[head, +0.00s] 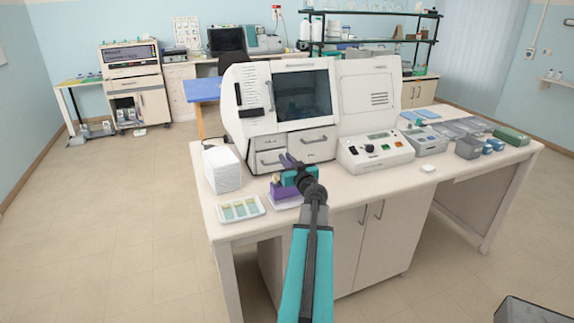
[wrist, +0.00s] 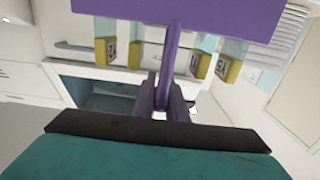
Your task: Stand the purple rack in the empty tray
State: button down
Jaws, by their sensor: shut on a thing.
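The purple rack (head: 284,189) is at the front edge of the white bench, left of centre, partly hidden by my arm. In the wrist view its purple plate (wrist: 190,12) fills the top, with a thin purple rod (wrist: 171,55) running down between my fingers. Several slides with yellow ends (wrist: 105,51) show beneath the plate. My gripper (wrist: 162,102) is shut on the rack's rod. A pale tray (head: 288,204) shows just below the rack in the head view. I cannot tell whether the rack touches it, nor see its inside.
A white tray (head: 240,209) with several teal-and-yellow pieces lies to the left. A white block (head: 222,169) stands behind it. The large white machine (head: 290,95) is behind the rack, and a control box (head: 376,150) stands to the right.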

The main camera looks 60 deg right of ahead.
jog(key=shift+f, duration=1.05)
jog(key=c, duration=1.8)
grip_release()
jog(key=shift+o, duration=0.2)
jog(key=p+v, duration=0.1)
jog(key=v, duration=0.8)
jog(key=shift+s+a+r, duration=0.15)
jog(key=shift+s+r, duration=0.05)
jog(key=p+v, duration=0.2)
jog(key=p, duration=0.4)
jog(key=shift+p, duration=0.3)
jog(key=shift+s+a+f+p, duration=0.1)
jog(key=shift+s+p, duration=0.15)
jog(key=shift+p, duration=0.45)
